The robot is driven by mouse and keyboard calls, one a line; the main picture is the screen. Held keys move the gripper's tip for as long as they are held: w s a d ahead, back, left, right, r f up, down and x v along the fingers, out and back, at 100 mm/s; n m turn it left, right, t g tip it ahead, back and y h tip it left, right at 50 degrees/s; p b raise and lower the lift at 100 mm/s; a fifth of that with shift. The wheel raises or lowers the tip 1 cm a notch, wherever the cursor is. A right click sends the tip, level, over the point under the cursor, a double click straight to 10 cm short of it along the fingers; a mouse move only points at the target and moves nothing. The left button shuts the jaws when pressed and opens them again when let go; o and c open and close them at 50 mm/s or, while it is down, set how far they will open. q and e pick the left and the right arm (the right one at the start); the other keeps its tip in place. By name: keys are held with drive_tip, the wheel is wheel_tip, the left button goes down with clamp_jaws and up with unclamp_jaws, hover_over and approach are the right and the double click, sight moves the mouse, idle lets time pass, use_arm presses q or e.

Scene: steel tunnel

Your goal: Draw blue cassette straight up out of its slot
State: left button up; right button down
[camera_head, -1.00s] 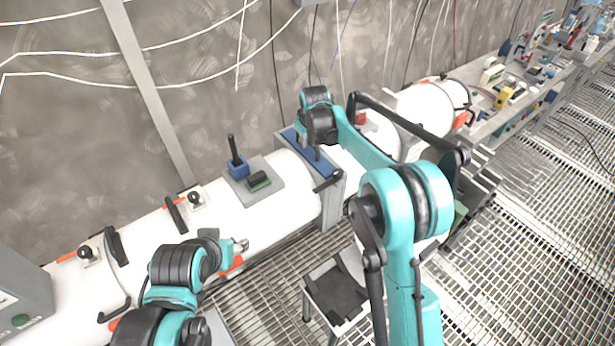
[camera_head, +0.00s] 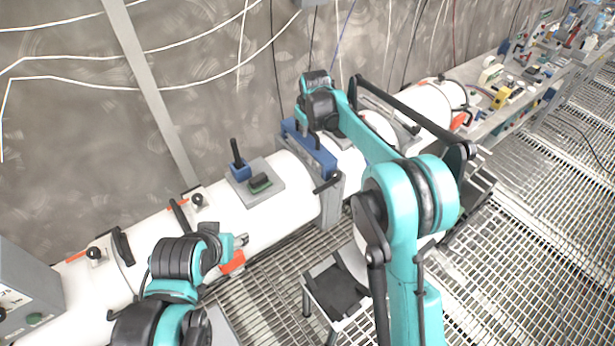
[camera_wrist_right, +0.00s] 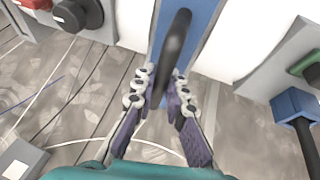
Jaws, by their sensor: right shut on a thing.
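The blue cassette (camera_head: 316,158) stands in the grey slot frame (camera_head: 332,204) on the white pipe. Its blue side face shows above the frame, so it is partly raised and looks about upright. Its lower part is hidden in the frame. My right gripper (camera_wrist_right: 161,96) is shut on the cassette's black handle (camera_wrist_right: 175,45), above the blue top (camera_wrist_right: 204,18). In the head view the dark right wrist hides the fingertips. My left gripper (camera_head: 241,240) is over the near side of the pipe, away from the cassette. Its jaw opening is unclear.
A blue block with a black lever (camera_head: 240,172) and a grey plate (camera_head: 264,187) sit left of the cassette on the pipe. A grey wall with loose cables is behind. A small stand (camera_head: 335,290) is on the grating floor. A cluttered bench (camera_head: 500,85) is far right.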

drive_tip(key=shift+r+p, duration=2.1)
drive_tip(key=shift+r, duration=1.45)
wheel_tip(320, 180, up, 7)
drive_tip(key=p, duration=0.4)
drive_tip(key=shift+p, duration=0.3)
wheel_tip(320, 180, up, 7)
drive_tip(key=p, duration=0.4)
